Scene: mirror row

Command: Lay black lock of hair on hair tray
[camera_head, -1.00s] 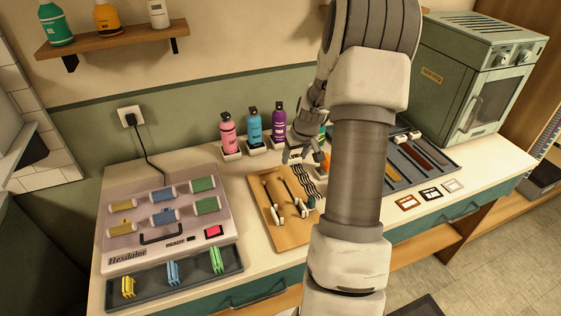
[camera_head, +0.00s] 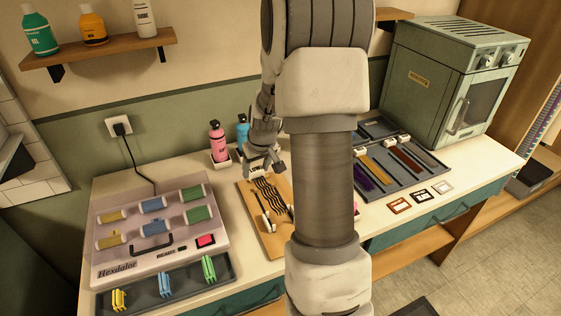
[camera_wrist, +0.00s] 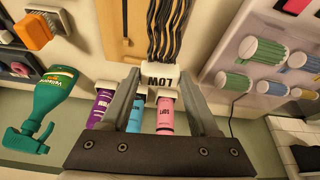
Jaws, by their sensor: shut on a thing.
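My gripper (camera_head: 263,168) is shut on the white end clip (camera_wrist: 161,76) of the black lock of hair (camera_head: 268,192). The wavy strands extend from the clip in the wrist view (camera_wrist: 173,32). In the head view the lock shows in front of the gripper, over the wooden board; I cannot tell whether it touches it. The dark hair tray (camera_head: 391,182) is on the counter to the right, partly hidden by my arm. Purple, golden and brown locks lie in its compartments.
A wooden board (camera_head: 257,224) with tools lies below the gripper. Pink (camera_head: 218,141) and blue (camera_head: 242,131) bottles stand close behind it. A roller heater (camera_head: 150,232) is left. A green oven (camera_head: 425,85) stands behind the hair tray. Small frames (camera_head: 421,196) lie in front.

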